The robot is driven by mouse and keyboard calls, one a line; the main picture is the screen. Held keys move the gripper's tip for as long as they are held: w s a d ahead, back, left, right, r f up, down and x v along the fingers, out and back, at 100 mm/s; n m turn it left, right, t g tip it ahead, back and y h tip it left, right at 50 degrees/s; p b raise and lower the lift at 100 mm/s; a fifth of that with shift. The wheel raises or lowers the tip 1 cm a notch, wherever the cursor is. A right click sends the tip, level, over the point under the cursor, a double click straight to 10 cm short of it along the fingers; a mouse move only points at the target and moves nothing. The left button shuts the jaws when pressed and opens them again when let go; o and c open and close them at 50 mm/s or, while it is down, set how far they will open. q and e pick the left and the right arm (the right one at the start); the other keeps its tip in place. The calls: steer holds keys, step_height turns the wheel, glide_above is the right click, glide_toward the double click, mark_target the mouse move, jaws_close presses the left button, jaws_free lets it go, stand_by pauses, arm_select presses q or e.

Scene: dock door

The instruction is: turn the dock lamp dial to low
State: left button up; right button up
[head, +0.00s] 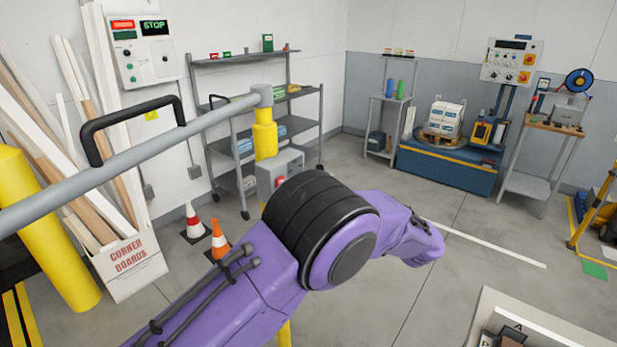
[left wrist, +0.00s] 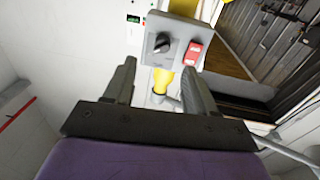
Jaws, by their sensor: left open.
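A black dial (left wrist: 163,44) sits on the front of a grey box (left wrist: 152,58) in the left wrist view, beside a red switch (left wrist: 192,52). I cannot read any marks around the dial. My left gripper (left wrist: 159,68) is open and empty. Its two fingers point toward the box, one on each side below the dial, apart from it. In the head view the grey box (head: 265,180) is on a yellow post (head: 265,138), partly hidden behind my left arm. The dial does not show there, and the left gripper is hidden. My right gripper is not in view.
A grey barrier bar (head: 180,140) with a black handle (head: 90,140) crosses the left side near the box. A wall panel reading STOP (head: 143,55), corner boards (head: 128,265), two cones (head: 219,240) and a shelf rack (head: 235,140) stand behind. The floor at middle right is clear.

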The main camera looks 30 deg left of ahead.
arm_select(q)
steer(key=w+a+r+p, duration=0.1)
steer(key=a+p, duration=0.3)
steer(key=a, duration=0.6)
steer(key=shift+g+p, duration=0.3)
steer(key=shift+p, duration=0.05)
steer(key=c, duration=1)
steer(key=shift+c, duration=0.2)
